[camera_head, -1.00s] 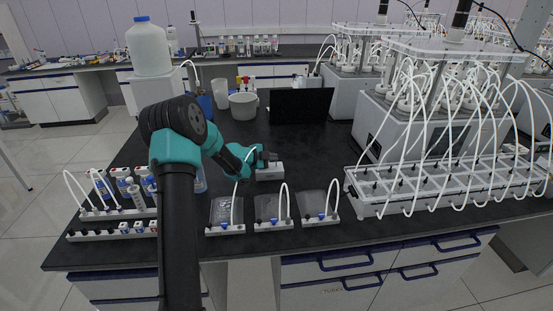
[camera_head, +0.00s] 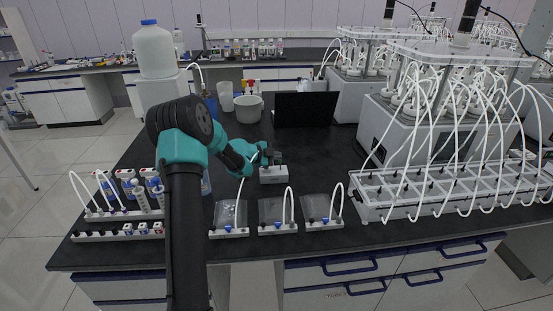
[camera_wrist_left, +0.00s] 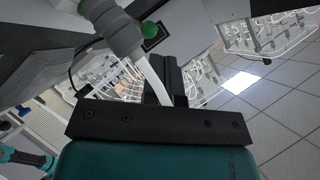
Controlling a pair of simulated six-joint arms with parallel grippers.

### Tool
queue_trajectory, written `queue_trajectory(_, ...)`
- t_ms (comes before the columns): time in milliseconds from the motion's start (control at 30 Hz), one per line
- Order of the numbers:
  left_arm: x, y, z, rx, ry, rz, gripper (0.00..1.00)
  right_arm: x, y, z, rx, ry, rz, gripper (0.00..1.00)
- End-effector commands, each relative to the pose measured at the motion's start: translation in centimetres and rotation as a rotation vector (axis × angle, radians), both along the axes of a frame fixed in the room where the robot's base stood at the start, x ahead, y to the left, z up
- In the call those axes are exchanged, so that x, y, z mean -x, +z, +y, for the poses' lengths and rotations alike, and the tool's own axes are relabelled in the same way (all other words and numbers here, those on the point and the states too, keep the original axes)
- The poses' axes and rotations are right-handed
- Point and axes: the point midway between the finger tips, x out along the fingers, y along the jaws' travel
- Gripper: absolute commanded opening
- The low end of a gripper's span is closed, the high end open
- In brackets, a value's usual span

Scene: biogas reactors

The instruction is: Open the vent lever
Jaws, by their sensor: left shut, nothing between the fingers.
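My left gripper (camera_head: 274,157) is shut and empty, just above and behind a small white block (camera_head: 274,175) on the black bench. In the left wrist view, its dark fingers (camera_wrist_left: 168,78) point away from the camera. Close beside them is a grey cylindrical fitting (camera_wrist_left: 112,28) with a white tube (camera_wrist_left: 152,82) and a small green round part (camera_wrist_left: 150,29). I cannot tell whether the fingers touch the fitting. I cannot make out the vent lever for certain. My right gripper is in neither view.
Clear bags with white tube strips (camera_head: 278,228) lie along the bench front. A long white tubed rack (camera_head: 450,190) and the reactors (camera_head: 440,85) stand right. A black screen (camera_head: 303,109) and white tub (camera_head: 248,108) stand behind. Bottle racks (camera_head: 118,236) sit left.

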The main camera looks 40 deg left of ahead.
Motion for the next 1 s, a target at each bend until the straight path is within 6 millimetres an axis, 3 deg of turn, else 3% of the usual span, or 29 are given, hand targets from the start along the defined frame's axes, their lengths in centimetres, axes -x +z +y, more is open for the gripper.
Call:
queue_trajectory(533,0.1,0.7,-0.1,0.000,0.000,0.000,0.00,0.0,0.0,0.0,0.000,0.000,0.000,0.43)
queue_trajectory(833,0.8,4.2,-1.5,-0.002,-0.013,-0.002,0.00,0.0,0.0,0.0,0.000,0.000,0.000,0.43)
queue_trajectory(1000,3.5,5.8,0.1,-0.003,-0.009,0.000,0.00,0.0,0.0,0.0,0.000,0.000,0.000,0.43)
